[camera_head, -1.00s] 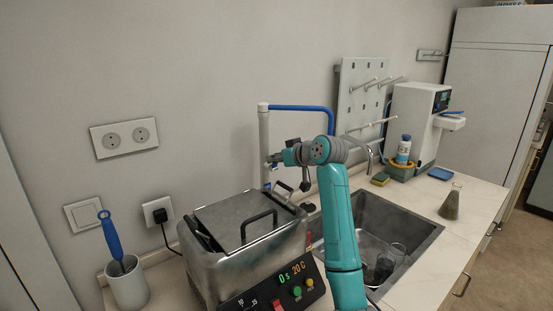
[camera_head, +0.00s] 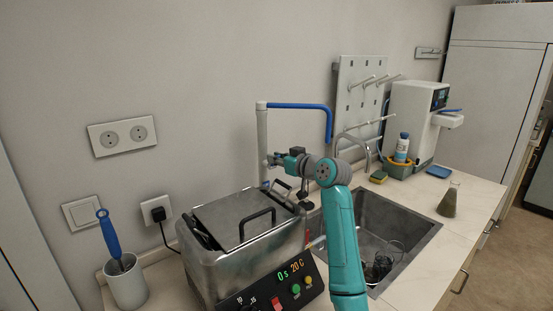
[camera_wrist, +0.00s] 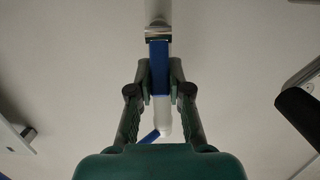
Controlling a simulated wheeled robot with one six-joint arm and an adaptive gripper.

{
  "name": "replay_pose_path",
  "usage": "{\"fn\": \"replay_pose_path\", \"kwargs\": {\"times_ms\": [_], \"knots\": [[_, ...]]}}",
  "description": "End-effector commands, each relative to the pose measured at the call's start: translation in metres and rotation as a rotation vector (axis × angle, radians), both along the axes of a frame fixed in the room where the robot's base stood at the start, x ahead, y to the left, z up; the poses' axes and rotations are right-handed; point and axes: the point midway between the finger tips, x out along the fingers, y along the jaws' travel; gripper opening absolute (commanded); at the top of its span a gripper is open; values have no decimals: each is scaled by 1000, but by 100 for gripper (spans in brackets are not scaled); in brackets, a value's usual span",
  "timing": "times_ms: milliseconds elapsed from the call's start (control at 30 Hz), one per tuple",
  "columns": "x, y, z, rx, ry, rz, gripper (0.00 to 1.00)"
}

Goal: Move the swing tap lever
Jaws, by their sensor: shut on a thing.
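The swing tap lever is a blue bar (camera_wrist: 159,68) in the wrist view, running down from a metal fitting on a white pipe (camera_wrist: 158,12). My gripper (camera_wrist: 160,78) is shut on this lever, with one finger on each side of it. In the head view the white upright pipe (camera_head: 262,135) stands by the wall behind the sink, with a blue tube (camera_head: 300,106) bending over from its top. My gripper (camera_head: 272,160) is at this pipe, at mid-height. The lever is too small and hidden to make out there.
A metal water bath (camera_head: 225,262) with a lidded top stands left of my arm. The sink (camera_head: 410,232) holds dark glassware. A white peg rack (camera_head: 360,90) hangs behind. A flask (camera_head: 449,200) and a white instrument (camera_head: 412,105) stand on the right counter.

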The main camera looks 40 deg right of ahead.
Motion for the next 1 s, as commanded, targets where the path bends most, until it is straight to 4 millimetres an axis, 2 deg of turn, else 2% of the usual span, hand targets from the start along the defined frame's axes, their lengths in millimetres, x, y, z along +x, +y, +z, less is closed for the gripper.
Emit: {"fn": "replay_pose_path", "kwargs": {"times_ms": [33,67,133,167,433,567,1000], "knots": [[0,0,-1,0,1,0,0],[0,0,-1,0,1,0,23],[0,0,-1,0,2,0,40],[0,0,0,0,2,0,44],[0,0,0,0,1,0,44],[0,0,7,-1,1,0,44],[0,0,80,-2,0,0,44]]}}
